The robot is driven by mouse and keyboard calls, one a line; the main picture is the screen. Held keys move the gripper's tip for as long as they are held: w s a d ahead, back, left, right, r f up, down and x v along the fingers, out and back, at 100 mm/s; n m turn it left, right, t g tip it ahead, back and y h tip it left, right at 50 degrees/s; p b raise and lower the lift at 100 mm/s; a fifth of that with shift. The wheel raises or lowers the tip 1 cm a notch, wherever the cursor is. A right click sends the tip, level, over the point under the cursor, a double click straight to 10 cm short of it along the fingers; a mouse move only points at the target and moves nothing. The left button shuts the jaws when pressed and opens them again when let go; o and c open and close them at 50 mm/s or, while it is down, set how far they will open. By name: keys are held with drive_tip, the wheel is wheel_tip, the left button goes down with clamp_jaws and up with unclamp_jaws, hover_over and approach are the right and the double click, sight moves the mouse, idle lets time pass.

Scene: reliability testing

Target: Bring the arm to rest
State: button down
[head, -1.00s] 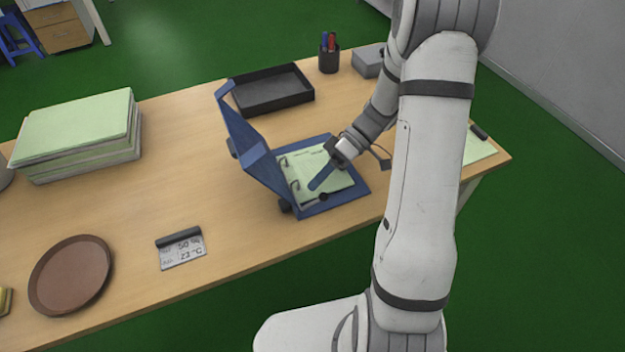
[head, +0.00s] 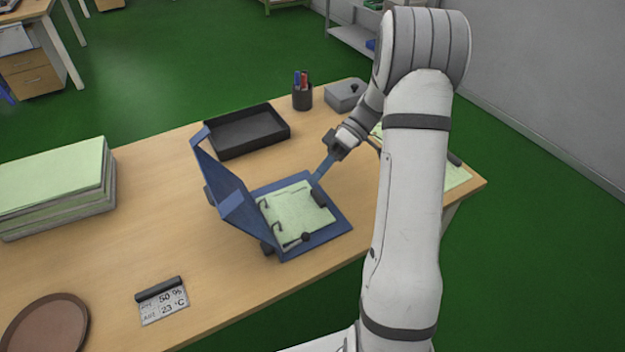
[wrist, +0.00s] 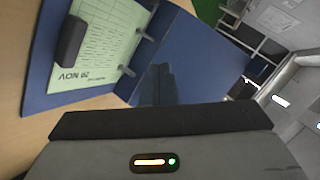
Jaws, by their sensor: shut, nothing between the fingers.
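My gripper (head: 318,178) is shut, with nothing between its blue fingers. In the head view its tips are at the far right edge of an open blue ring binder (head: 333,226); I cannot tell whether they touch it. The arm reaches down from the right. The binder's cover stands up tilted on the left, and light green sheets (head: 296,212) lie on its rings. In the wrist view the closed fingers (wrist: 158,85) stand out in front of the blue binder (wrist: 60,100) and the printed green sheet (wrist: 105,45).
The binder lies on a wooden table (head: 190,225). A black tray (head: 247,133), a pen cup (head: 302,97) and a grey box (head: 346,95) stand behind.

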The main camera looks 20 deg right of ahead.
idle(0.4)
drive_tip(key=s+a+r+m+t+h+p, duration=0.4)
drive_tip(key=s+r+m+t+h+p, duration=0.2)
drive_tip(key=s+r+m+h, duration=0.4)
drive_tip(key=s+r+t, duration=0.1)
drive_tip(key=s+r, duration=0.3)
drive_tip(key=s, duration=0.2)
drive_tip(key=shift+s+a+r+m+t+h+p, duration=0.15)
drive_tip(key=shift+s+r+m+t+h+p, duration=0.15)
drive_tip(key=shift+s+m+h+p, duration=0.1)
